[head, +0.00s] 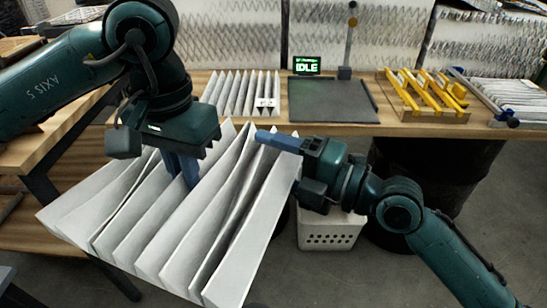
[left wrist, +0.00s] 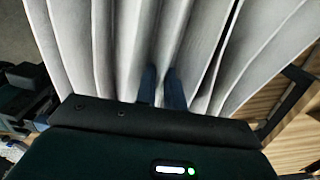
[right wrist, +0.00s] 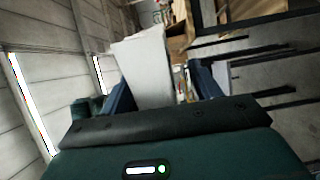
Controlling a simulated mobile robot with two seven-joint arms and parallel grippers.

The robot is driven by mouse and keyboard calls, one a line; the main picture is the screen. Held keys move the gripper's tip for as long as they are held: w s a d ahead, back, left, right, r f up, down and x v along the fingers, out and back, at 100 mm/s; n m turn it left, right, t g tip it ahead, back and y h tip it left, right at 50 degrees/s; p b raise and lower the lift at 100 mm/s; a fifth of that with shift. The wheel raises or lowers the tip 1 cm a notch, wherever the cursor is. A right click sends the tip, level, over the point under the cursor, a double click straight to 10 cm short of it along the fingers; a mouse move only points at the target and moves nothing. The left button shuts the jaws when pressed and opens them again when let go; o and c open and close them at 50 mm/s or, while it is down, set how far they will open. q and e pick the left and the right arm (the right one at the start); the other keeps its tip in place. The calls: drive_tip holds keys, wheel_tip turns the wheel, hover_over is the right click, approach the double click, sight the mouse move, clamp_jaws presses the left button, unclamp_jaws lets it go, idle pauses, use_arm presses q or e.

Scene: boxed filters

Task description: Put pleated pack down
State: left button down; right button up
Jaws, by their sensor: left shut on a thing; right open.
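The large white pleated pack (head: 200,235) hangs tilted in the front left of the head view. My left gripper (head: 184,172) points down and is shut on a pleat near the pack's middle. In the left wrist view, its fingers (left wrist: 161,88) reach into the pleats (left wrist: 100,45). My right gripper (head: 275,141) is open at the pack's upper right corner. In the right wrist view, a white end of the pack (right wrist: 145,65) shows between the spread fingers (right wrist: 160,88); I cannot tell whether they touch it. The pack's underside is hidden.
A smaller pleated pack (head: 240,92) stands on the back wooden bench (head: 350,129). Right of it are a dark flat plate (head: 330,100), a display reading IDLE (head: 306,65) and a yellow rack (head: 425,95). A white crate (head: 330,235) and a black drum (head: 425,170) stand below.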

drive_tip(key=shift+c, duration=0.2)
drive_tip(key=shift+f, duration=0.1)
drive_tip(key=c, duration=0.9)
use_arm(q)
drive_tip(key=c, duration=2)
unclamp_jaws()
use_arm(e)
drive_tip(key=shift+c, duration=0.6)
use_arm(q)
drive_tip(key=o, duration=0.6)
